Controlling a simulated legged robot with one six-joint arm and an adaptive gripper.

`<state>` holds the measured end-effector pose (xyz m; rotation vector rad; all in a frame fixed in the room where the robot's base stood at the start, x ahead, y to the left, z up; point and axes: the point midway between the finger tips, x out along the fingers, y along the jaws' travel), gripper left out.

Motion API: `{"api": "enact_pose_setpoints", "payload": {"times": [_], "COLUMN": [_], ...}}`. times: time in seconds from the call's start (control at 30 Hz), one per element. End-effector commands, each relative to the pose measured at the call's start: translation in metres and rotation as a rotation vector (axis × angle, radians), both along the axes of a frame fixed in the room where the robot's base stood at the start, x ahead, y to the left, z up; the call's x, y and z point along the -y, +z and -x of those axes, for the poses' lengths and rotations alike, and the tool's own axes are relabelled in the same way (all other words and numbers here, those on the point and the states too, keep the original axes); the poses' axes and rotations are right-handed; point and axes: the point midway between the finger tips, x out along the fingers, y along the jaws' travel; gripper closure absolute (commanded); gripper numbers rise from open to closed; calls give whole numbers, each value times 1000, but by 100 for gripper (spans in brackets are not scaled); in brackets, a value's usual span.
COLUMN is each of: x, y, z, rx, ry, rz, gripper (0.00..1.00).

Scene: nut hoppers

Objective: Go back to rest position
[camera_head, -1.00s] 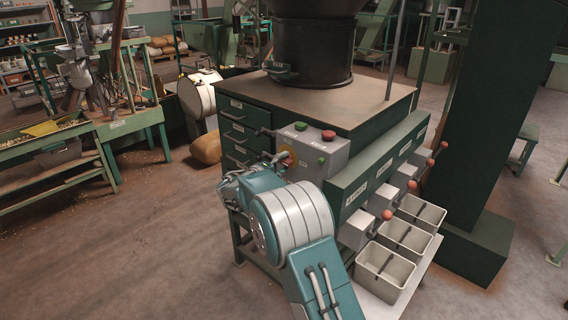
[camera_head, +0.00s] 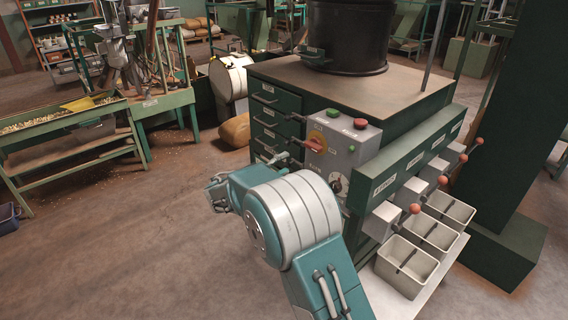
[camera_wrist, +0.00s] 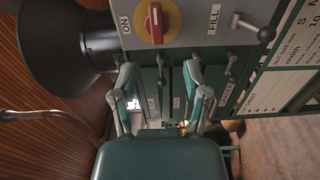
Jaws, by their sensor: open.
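My gripper (camera_wrist: 158,72) is open and empty in the wrist view, its two fingers apart in front of the machine.
The green hopper bench (camera_head: 410,170) with a black drum (camera_head: 347,35) stands beside my arm. Red-ball levers (camera_head: 415,208) stick out above grey bins (camera_head: 405,268) at right. A green trough table (camera_head: 60,130) stands at far left. The floor (camera_head: 120,250) at left is open.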

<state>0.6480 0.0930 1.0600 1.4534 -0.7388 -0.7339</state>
Motion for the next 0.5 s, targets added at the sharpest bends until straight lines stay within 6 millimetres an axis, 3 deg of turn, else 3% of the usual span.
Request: {"api": "enact_pose_setpoints", "payload": {"times": [0.17,0.27,0.5], "x": [18,44,100], "y": [12,27,51], "z": [11,34,106], "rx": [-25,-70,-186], "ry": [-38,-97,-222], "rz": [-46,-130,-385], "gripper": [40,40,40]}}
